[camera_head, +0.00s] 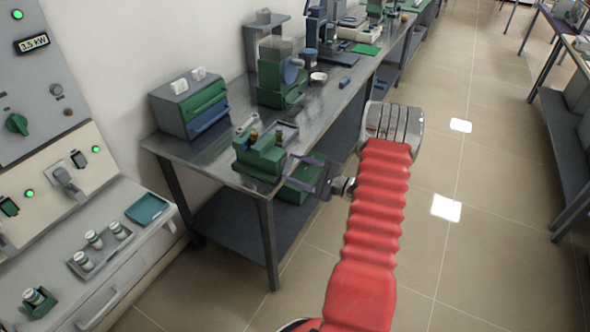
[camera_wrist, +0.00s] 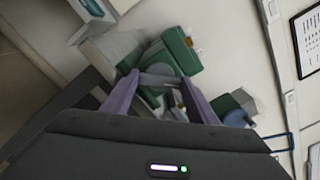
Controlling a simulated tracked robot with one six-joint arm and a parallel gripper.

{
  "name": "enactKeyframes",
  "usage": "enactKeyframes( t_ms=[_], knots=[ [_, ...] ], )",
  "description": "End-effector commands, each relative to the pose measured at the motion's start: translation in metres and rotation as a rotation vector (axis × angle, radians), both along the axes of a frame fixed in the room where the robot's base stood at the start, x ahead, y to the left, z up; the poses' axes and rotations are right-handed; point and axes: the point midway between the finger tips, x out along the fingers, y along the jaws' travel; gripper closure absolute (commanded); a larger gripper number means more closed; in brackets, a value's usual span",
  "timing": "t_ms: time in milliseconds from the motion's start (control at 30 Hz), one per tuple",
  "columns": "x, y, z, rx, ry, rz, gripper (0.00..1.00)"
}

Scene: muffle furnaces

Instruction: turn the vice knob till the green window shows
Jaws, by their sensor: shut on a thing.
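The green vice (camera_head: 258,158) stands at the near corner of the metal workbench. It also shows tilted in the wrist view (camera_wrist: 176,52). My gripper (camera_head: 294,166) reaches in from the right at the vice's front side. In the wrist view my gripper's two fingers (camera_wrist: 160,80) converge at the vice and are shut on a part there, which I take to be its knob; a short grey bar shows between the tips. The knob itself is small and mostly hidden by the fingers. I cannot make out a green window apart from the green body.
A drawer box (camera_head: 190,105) and a larger green machine (camera_head: 280,80) stand farther back on the workbench (camera_head: 225,112). A green box (camera_head: 302,184) shows below my fingers. A control panel with a shelf (camera_head: 80,235) is at the left.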

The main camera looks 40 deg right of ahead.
Motion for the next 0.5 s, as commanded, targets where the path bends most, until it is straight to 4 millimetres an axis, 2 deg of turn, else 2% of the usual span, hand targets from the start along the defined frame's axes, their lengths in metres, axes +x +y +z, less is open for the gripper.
enactKeyframes(
  t_ms=[267,500],
  knots=[
    [-0.0006,0.0010,-0.0012,0.038,0.015,0.001,0.69],
    [-0.0006,0.0009,-0.0012,0.158,0.059,0.002,0.69]
  ],
)
